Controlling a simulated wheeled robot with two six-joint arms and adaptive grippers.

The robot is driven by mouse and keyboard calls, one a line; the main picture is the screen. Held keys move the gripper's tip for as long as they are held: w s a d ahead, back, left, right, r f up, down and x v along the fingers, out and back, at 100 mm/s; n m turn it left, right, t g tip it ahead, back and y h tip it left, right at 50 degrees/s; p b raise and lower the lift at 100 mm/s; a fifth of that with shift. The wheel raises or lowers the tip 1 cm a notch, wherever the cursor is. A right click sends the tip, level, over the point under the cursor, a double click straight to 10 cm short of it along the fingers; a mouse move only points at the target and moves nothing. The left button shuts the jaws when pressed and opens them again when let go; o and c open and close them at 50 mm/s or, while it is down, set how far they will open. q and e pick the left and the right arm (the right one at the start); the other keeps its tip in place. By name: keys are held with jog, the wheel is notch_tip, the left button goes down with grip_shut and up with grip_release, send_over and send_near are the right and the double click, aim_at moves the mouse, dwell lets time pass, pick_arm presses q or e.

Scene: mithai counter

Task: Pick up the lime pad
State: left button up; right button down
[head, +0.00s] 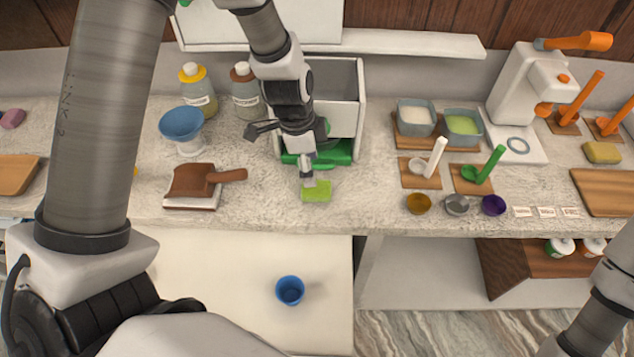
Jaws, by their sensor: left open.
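The lime pad (317,191) is a small, flat yellow-green block lying on the speckled counter near its front edge, at the middle of the head view. My left gripper (306,173) points down at the pad's upper left edge, and its jaws are open. One fingertip overlaps the pad's back edge in the picture; I cannot tell whether it touches. The arm and gripper hide part of the counter behind the pad. My right gripper is out of view; only part of that arm shows at the lower right.
Small cups, including a brown one (419,203), stand to the right. A blue cup (290,290) is below the counter edge. Counter beside the pad is clear.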

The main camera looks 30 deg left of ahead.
aim_at(317, 187)
pick_arm(q)
jog(key=f, duration=0.3)
jog(key=f+b, duration=0.1)
jog(key=f, duration=0.1)
jog(key=w+d+f, duration=0.1)
jog(key=f, duration=0.2)
jog(key=shift+f, duration=0.35)
jog(key=shift+s+r, duration=0.1)
jog(key=c, duration=0.7)
